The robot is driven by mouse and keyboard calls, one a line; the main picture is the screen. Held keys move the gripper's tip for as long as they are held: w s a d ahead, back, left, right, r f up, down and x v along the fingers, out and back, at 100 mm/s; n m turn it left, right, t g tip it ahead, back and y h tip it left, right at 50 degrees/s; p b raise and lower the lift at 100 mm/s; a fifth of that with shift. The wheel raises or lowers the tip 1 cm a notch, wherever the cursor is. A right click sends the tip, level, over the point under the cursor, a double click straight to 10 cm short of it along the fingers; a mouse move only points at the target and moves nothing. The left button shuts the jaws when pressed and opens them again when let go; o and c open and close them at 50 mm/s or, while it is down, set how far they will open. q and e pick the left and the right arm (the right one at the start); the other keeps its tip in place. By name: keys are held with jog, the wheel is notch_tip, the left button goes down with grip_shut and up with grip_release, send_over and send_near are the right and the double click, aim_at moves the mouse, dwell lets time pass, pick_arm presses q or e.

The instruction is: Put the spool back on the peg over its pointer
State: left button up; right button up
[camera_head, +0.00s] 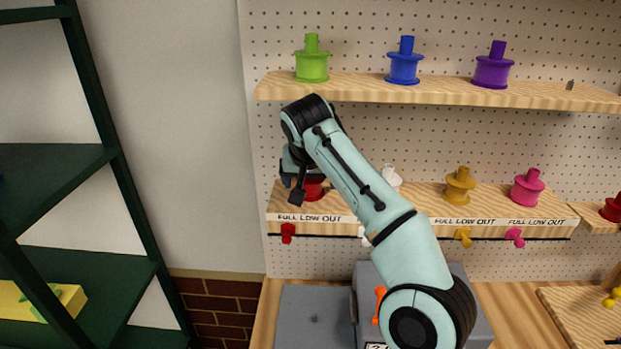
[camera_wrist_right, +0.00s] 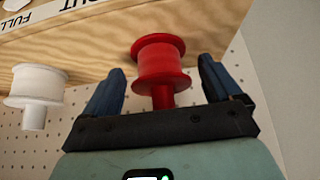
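A red spool (camera_head: 313,190) stands on the lower shelf at its left end, partly hidden behind my right gripper (camera_head: 293,183). In the right wrist view, the red spool (camera_wrist_right: 160,58) appears upside down, its narrow knob between the two blue fingers. My right gripper (camera_wrist_right: 162,72) is open there, with gaps on both sides of the knob. A red pointer (camera_head: 288,232) hangs below the shelf's front edge, under the left end of a "FULL LOW OUT" label (camera_head: 309,218). Any peg under the spool is hidden. My left gripper is not in view.
A white spool (camera_head: 392,177) stands close right of the red one, partly behind my arm. Yellow (camera_head: 459,186) and pink (camera_head: 527,188) spools stand farther right. The upper shelf (camera_head: 430,92) overhangs, with green, blue and purple spools and a small bare peg (camera_head: 570,85).

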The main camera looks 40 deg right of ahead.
jog(key=shift+s, duration=0.15)
jog(key=shift+r, duration=0.3)
jog(key=v, duration=0.7)
jog(key=shift+a+r, duration=0.1)
dwell(0.3)
